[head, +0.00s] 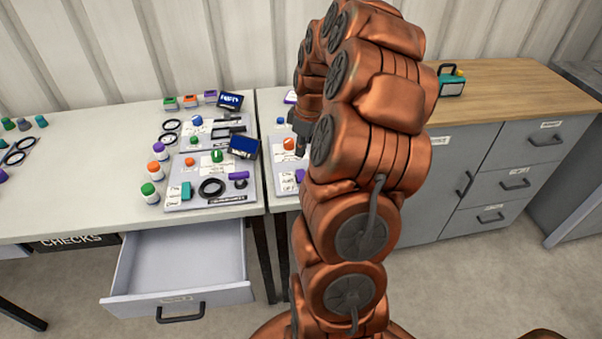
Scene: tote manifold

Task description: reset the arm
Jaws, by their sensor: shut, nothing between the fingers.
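My copper-coloured arm rises through the middle of the head view and bends over at the top. Its end, my gripper (301,148), points down over the right-hand part of the white bench (268,150). It is small and dark here, and my own arm partly covers it. Below and beside it lies a light panel (284,180) with an orange knob (289,143). I see nothing held in the gripper. I cannot tell whether its tips touch the panel.
An empty drawer (178,262) stands open below the bench and juts out. Several panels, bottles and small screens crowd the bench left of my arm. A wooden-topped cabinet (490,95) stands at right, with a green device (452,84) on it. The floor (480,265) at right is clear.

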